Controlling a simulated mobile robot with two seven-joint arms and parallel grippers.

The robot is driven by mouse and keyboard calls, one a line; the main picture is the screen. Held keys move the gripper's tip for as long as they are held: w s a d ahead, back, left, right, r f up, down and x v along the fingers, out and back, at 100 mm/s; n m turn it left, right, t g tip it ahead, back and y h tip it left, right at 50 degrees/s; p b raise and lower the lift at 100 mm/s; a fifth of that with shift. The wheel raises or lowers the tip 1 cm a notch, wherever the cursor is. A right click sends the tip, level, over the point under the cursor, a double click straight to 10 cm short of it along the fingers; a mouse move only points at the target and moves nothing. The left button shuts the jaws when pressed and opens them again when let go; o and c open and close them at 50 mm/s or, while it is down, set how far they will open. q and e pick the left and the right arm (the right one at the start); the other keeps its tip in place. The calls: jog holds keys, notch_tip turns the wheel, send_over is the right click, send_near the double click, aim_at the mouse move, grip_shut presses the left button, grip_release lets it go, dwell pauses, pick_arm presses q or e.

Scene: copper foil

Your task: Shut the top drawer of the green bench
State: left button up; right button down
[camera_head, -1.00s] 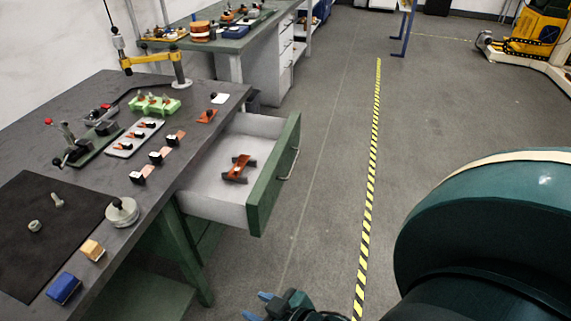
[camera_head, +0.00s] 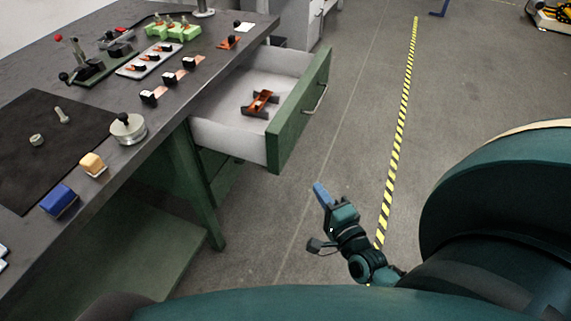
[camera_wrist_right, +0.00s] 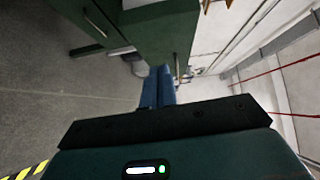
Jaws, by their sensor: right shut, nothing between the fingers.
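The top drawer is pulled out of the green bench (camera_head: 197,180). Its green front (camera_head: 300,117) has a metal handle (camera_head: 315,100), and its light grey tray (camera_head: 232,136) holds an orange and dark part (camera_head: 260,102). My right gripper (camera_head: 320,193) is shut and empty, its blue fingers in front of and below the drawer front, apart from it in the head view. In the right wrist view the shut blue fingers (camera_wrist_right: 158,88) point towards a green panel (camera_wrist_right: 155,35), seemingly the drawer front; the exact gap is unclear. My left gripper is not in view.
The bench top carries a dark mat (camera_head: 50,135), a round metal pot (camera_head: 128,130), a blue block (camera_head: 60,202), a yellow block (camera_head: 93,164) and small parts along its edge. Open floor with a yellow-black stripe (camera_head: 402,120) lies to the right.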

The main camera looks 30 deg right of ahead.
send_near(283, 150)
jog(key=w+d, duration=0.3)
jog(key=w, duration=0.1)
jog(key=w+a, duration=0.2)
jog(key=shift+f+m, duration=0.3)
jog(key=shift+f, duration=0.05)
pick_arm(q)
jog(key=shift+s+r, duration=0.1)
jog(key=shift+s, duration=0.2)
pick_arm(e)
jog(key=shift+a, duration=0.1)
